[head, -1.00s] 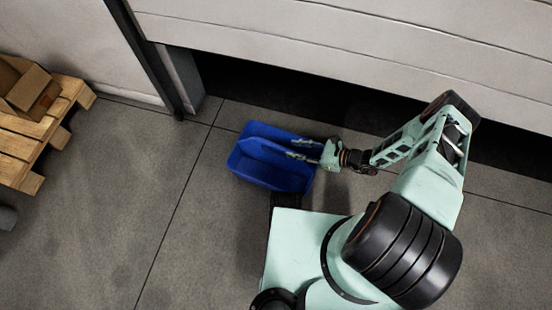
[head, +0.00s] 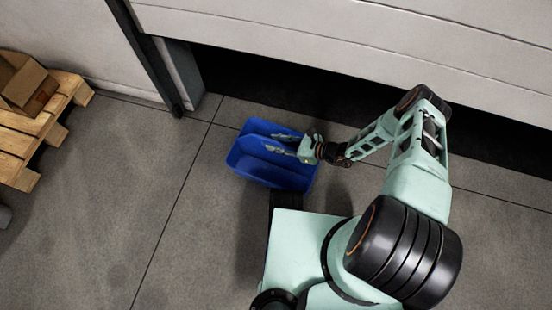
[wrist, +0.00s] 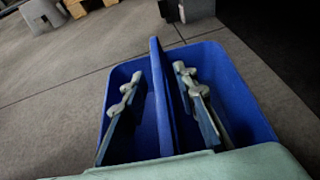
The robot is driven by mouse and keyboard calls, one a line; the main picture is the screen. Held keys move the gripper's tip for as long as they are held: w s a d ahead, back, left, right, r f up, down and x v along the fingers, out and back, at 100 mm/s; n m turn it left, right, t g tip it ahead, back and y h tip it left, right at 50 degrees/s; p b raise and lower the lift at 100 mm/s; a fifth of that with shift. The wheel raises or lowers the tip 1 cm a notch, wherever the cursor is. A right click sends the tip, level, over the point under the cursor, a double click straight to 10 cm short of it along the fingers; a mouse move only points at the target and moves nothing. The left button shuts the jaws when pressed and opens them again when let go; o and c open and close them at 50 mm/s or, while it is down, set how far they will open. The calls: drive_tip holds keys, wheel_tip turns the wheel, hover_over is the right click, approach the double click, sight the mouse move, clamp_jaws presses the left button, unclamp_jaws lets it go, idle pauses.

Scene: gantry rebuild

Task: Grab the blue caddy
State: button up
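The blue caddy (head: 252,165) stands on the floor in front of my base in the head view. It is an open tub with a raised middle divider. In the wrist view the caddy (wrist: 238,95) fills the middle, with its divider (wrist: 161,100) running away from me. My gripper (head: 276,143) reaches over the caddy from the right. In the wrist view my gripper (wrist: 158,82) is open, with one finger on each side of the divider. Both fingers appear apart from it. How deep the fingertips reach is hard to tell.
A wooden pallet (head: 22,150) with a cardboard box (head: 27,85) is at the left. A partly raised shutter door (head: 380,40) with a dark gap below lies behind the caddy. A door post (head: 190,80) stands behind it. The floor left of the caddy is clear.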

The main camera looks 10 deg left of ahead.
clamp_jaws()
drive_tip(key=shift+r, duration=0.1)
idle(0.4)
